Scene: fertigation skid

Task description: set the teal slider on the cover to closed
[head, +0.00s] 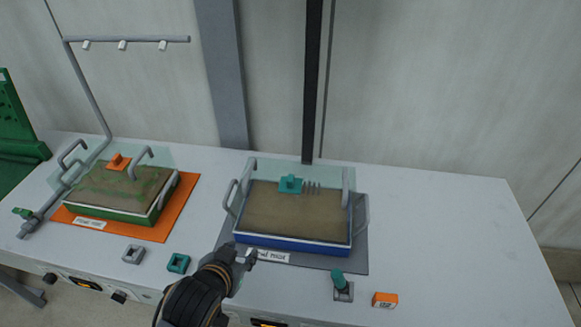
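The teal slider (290,184) sits at the back of a clear cover (262,168), which lies over a blue-sided tray (290,244) filled with brown material. A short row of grey ribs (312,187) lies just right of the slider. My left gripper (241,257) is at the tray's front left corner, near the white label (269,256), well short of the slider. Its fingers look spread, with nothing between them. Its wrist hides part of the bench front. My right gripper is out of view.
Grey handles (346,187) rise at the tray's sides. At left is a green tray (120,213) with an orange slider (118,162) on an orange mat. A teal-topped lever (338,280) and orange block (384,300) stand front right. The bench's right side is clear.

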